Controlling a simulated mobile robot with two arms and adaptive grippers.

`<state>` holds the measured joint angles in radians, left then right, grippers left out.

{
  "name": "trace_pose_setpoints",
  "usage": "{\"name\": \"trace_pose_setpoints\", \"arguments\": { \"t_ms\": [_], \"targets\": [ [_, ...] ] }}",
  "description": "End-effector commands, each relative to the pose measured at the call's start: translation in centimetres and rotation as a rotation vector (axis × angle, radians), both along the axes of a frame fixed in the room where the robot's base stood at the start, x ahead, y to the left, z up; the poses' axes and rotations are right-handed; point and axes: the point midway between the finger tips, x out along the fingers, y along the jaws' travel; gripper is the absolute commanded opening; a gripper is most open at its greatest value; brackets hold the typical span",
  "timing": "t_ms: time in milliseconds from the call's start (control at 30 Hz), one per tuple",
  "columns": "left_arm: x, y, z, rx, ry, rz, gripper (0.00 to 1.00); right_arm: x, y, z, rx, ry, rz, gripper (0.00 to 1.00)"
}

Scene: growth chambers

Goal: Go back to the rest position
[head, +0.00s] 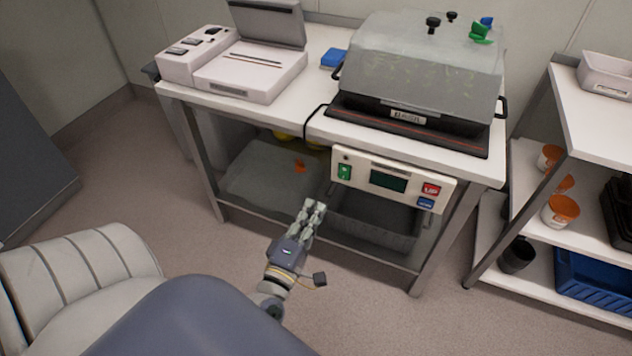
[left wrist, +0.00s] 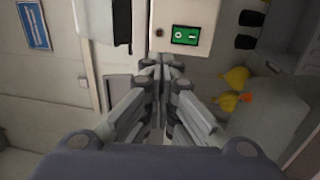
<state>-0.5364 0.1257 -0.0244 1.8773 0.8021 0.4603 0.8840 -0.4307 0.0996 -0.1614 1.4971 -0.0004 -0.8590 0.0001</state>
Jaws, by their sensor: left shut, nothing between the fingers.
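My left gripper (head: 314,213) is shut and empty. In the head view it hangs in front of the bench, just below and left of the control panel (head: 390,183) with its green, red and blue buttons. In the left wrist view the closed fingers (left wrist: 163,72) point toward the panel's green switch (left wrist: 186,35). I cannot tell from the pictures whether the fingertips touch the panel. My right gripper is not in view.
A white bench (head: 318,125) carries a clear-lidded chamber (head: 415,65) and a white device with a raised lid (head: 250,70). A shelf rack (head: 600,128) with orange-rimmed pots (head: 560,211) and a blue crate (head: 590,283) stands at the right.

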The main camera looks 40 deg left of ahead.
Motion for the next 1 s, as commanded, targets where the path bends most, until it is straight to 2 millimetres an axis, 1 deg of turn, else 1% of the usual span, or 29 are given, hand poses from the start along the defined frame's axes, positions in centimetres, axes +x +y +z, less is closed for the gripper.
{"name": "trace_pose_setpoints", "arguments": {
  "t_ms": [500, 567, 633, 667, 767, 800, 867, 900, 967, 1000],
  "targets": [
    [0.0, 0.0, 0.0, 0.002, 0.001, -0.001, 0.00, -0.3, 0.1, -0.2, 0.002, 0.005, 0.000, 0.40],
    [0.1, -0.3, -0.3, 0.013, 0.012, -0.008, 0.00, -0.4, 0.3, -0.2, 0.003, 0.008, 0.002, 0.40],
    [0.3, -1.1, -1.4, 0.050, 0.053, -0.035, 0.00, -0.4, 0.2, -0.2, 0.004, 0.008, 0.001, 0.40],
    [0.4, -1.6, -2.2, 0.078, 0.082, -0.055, 0.00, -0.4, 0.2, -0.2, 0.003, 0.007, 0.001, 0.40],
    [0.7, -4.4, -6.0, 0.220, 0.220, -0.156, 0.00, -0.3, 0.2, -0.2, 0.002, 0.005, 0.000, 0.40],
    [0.6, -5.7, -8.1, 0.296, 0.292, -0.212, 0.00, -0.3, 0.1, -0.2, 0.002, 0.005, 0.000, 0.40],
    [0.0, -7.6, -11.6, 0.422, 0.404, -0.302, 0.00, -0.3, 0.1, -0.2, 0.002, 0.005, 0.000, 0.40],
    [-0.6, -8.7, -13.9, 0.507, 0.479, -0.367, 0.00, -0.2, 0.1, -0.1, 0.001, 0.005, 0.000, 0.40],
    [-1.9, -10.2, -17.4, 0.635, 0.587, -0.467, 0.00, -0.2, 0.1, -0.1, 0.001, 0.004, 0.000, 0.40],
    [-3.1, -10.9, -19.7, 0.717, 0.658, -0.535, 0.00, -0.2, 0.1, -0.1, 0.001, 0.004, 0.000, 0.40]
  ]
}}
